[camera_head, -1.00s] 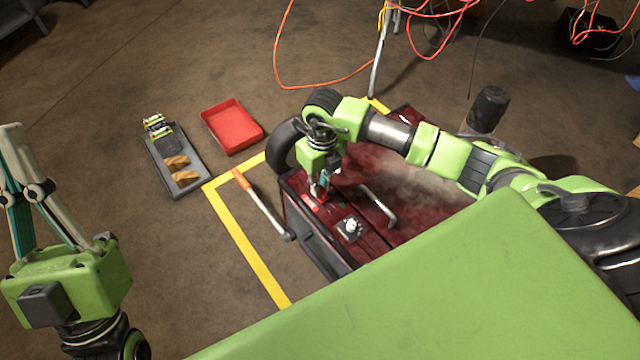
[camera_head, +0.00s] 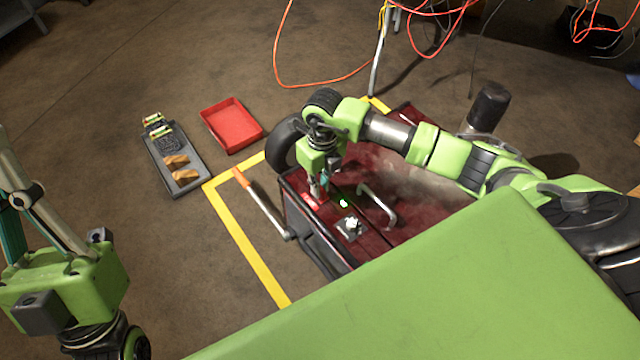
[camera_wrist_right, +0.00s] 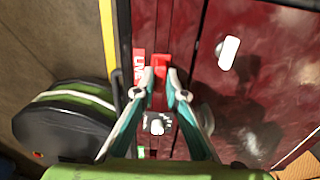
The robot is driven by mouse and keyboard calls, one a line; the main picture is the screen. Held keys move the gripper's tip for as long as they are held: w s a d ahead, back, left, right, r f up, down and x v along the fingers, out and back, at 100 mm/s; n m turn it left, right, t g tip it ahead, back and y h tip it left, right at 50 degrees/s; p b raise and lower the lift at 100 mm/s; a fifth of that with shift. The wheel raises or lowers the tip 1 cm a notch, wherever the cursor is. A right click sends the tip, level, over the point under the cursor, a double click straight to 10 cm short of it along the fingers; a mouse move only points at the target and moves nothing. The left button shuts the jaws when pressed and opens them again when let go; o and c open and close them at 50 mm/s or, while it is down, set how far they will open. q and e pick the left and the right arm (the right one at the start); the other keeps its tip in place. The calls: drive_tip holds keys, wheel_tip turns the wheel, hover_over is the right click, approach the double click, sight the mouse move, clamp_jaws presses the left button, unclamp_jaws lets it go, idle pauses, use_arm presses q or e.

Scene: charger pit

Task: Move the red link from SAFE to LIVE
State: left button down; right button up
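The red link (camera_wrist_right: 160,66) shows in the right wrist view, between the fingertips of my right gripper (camera_wrist_right: 160,76). The fingertips seem to touch it from both sides, but the contact is small and partly hidden. The link is beside a red label (camera_wrist_right: 138,66) with partly readable white letters, near the edge of the dark red cabinet top (camera_wrist_right: 225,110). In the head view my right gripper (camera_head: 318,188) points down at this spot and hides most of the link. My left gripper (camera_head: 20,205) is at the left edge, away from the cabinet, its fingers partly cut off.
A green lamp (camera_head: 344,203) glows on the cabinet near a silver knob (camera_head: 350,226) and a metal handle (camera_head: 380,208). An orange-gripped lever (camera_head: 262,203) stands beside the cabinet. A red tray (camera_head: 232,126) and a grey holder (camera_head: 160,168) lie on the floor beyond yellow tape (camera_head: 243,243).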

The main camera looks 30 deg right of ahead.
drive_tip(key=o, duration=0.3)
drive_tip(key=shift+o, duration=0.2)
drive_tip(key=shift+r, duration=0.1)
wheel_tip(320, 180, up, 12)
drive_tip(key=shift+d, duration=0.25)
idle(0.5)
